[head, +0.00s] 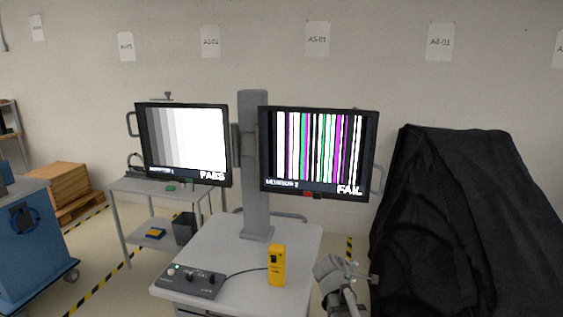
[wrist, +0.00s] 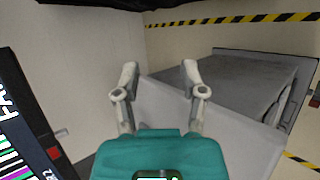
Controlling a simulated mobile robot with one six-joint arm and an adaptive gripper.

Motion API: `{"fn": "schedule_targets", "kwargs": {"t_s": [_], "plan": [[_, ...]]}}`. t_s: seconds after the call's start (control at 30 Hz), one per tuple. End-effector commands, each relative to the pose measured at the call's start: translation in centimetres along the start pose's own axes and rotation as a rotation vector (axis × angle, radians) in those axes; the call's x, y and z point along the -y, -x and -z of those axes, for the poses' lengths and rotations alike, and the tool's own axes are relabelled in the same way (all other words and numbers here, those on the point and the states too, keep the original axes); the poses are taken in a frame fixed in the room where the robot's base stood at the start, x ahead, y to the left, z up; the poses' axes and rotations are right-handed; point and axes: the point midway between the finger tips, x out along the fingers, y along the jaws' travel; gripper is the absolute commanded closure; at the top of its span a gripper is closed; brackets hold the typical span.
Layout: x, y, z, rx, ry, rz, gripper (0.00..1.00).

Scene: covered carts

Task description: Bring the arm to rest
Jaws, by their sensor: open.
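My gripper shows in the wrist view (wrist: 160,76) with its two pale fingers apart and nothing between them. Its teal body fills the bottom middle of that view. In the head view, part of my grey arm and gripper (head: 346,277) shows low, right of the cart with the monitors and left of the black cover. The fingers are too small there to make out clearly. My gripper appears to touch nothing.
A grey cart (head: 222,259) carries a yellow device (head: 276,265), a control box (head: 196,280) and a post with two monitors, PASS (head: 185,142) and FAIL (head: 318,150). A black-covered object (head: 460,220) stands close on the right. A blue cart (head: 32,245) stands left.

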Motion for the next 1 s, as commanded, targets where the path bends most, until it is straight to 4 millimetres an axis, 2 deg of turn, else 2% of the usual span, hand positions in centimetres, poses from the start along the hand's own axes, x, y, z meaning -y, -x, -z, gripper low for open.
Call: {"fn": "schedule_targets", "kwargs": {"t_s": [0.03,0.17,0.3,0.5,0.7,1.0], "plan": [[1.9,0.4,-0.9,0.003,-0.098,0.071,0.46],[6.3,1.3,-2.3,0.026,-0.35,0.266,0.46],[10.8,3.2,-3.1,0.074,-0.599,0.479,0.46],[15.9,6.8,-3.6,0.176,-0.872,0.76,0.46],[18.2,9.2,-3.7,0.253,-1.002,0.918,0.46],[18.6,9.7,-3.6,0.27,-1.025,0.949,0.46]]}}
